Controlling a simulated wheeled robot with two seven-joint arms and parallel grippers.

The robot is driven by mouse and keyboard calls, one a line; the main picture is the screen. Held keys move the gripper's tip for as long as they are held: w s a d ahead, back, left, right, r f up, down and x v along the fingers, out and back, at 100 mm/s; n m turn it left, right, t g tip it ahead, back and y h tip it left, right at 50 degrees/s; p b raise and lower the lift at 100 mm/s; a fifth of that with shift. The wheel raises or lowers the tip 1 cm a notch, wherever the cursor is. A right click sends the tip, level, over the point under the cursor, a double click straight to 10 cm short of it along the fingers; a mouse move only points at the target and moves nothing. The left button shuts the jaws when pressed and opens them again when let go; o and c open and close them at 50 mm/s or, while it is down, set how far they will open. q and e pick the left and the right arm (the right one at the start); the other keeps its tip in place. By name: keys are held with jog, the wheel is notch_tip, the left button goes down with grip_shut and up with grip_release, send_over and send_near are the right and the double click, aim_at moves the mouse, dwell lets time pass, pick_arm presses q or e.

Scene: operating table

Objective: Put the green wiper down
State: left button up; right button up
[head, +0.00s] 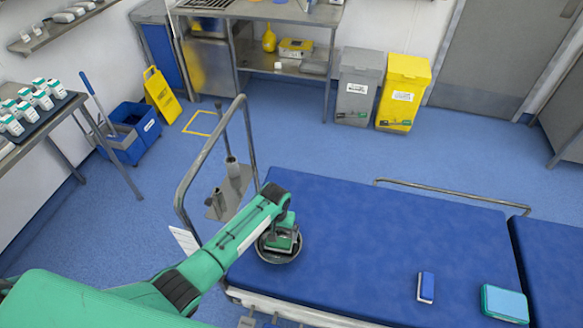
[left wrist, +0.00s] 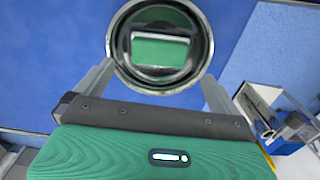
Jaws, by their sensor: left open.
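A round metal bowl (head: 277,259) sits on the near left part of the blue table pad. In the left wrist view the same bowl (left wrist: 160,80) is seen from above, with the green wiper (left wrist: 160,50), a green block with a pale edge, lying inside it. My left gripper (head: 281,243) is right over the bowl and hides most of its inside in the head view. In the left wrist view the fingers of my left gripper (left wrist: 158,74) stand apart on either side of the bowl, with nothing clamped between them. My right gripper is not in view.
A small blue block (head: 426,287) and a teal-and-blue pad (head: 505,303) lie to the right on the table pad (head: 385,240). A metal rail (head: 187,185) rises left of the bowl. The middle of the pad is clear.

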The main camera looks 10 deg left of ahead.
pick_arm(q)
jog(key=s+d+r+m+t+h, duration=0.1)
jog(key=s+r, duration=0.1)
jog(key=s, duration=0.4)
jog(key=s+r, duration=0.3)
jog(key=s, duration=0.4)
jog(key=s+a+r+t, duration=0.1)
jog(key=s+a+r, duration=0.3)
jog(key=s+r, duration=0.4)
jog(key=s+a+r+t, duration=0.2)
jog(key=s+a+r, duration=0.2)
jog(key=s+r, duration=0.35)
notch_tip(320, 180, down, 29)
jog(key=g, duration=0.2)
jog(key=s+a+f+m+g+y, duration=0.1)
jog(key=s+a+f, duration=0.1)
jog(key=s+f, duration=1.8)
notch_tip(320, 180, down, 2)
jog(key=shift+s+a+f, duration=0.1)
jog(key=shift+s+a, duration=0.15)
jog(key=shift+a, duration=0.15)
